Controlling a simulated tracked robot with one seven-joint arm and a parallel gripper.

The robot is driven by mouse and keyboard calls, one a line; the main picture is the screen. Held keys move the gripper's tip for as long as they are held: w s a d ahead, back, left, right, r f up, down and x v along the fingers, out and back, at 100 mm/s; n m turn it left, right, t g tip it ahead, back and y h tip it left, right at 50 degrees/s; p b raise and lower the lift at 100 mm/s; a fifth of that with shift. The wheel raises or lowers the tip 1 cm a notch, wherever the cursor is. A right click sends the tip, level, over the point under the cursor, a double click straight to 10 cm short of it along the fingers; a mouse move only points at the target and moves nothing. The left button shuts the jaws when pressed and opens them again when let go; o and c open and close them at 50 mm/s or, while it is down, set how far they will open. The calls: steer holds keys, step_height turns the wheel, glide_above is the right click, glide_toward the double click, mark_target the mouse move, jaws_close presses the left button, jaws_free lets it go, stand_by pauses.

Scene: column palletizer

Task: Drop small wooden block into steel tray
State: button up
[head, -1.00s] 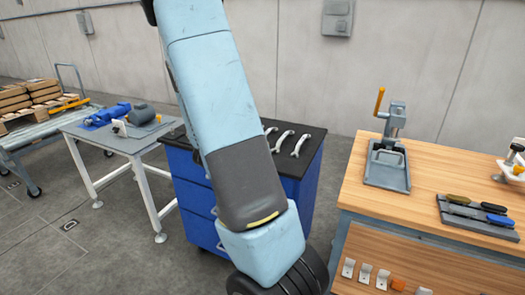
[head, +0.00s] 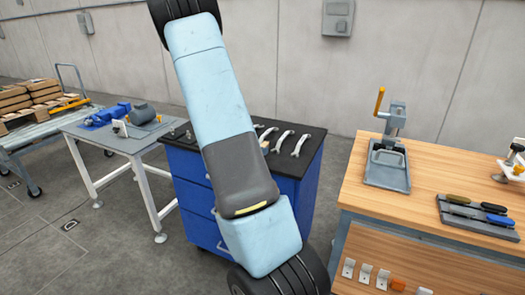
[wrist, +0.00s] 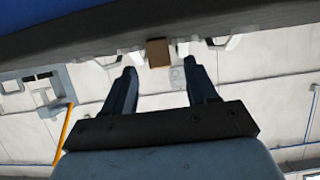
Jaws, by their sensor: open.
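A small brown block (wrist: 158,52) shows in the wrist view at the edge of a dark surface, beyond the gap between my fingertips. In the head view a small tan patch (head: 265,144), perhaps the same block, shows on the dark top of the blue cabinet beside my arm. My gripper (wrist: 160,75) is open and empty, its two fingers apart and pointing toward the block; the head view does not show it. A grey shallow tray-like base (head: 387,177) sits on the wooden bench under a press; I cannot tell whether it is the steel tray.
The wooden bench (head: 440,160) at right holds a grey tool holder (head: 478,218) with screwdrivers. A grey table (head: 115,140) and a pallet cart stand at left. Floor between cabinet and table is open.

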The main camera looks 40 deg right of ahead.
steer(key=x, duration=0.4)
steer(key=shift+w+d, duration=0.15)
steer(key=shift+d, duration=0.1)
jaws_close()
steer(key=shift+r, duration=0.1)
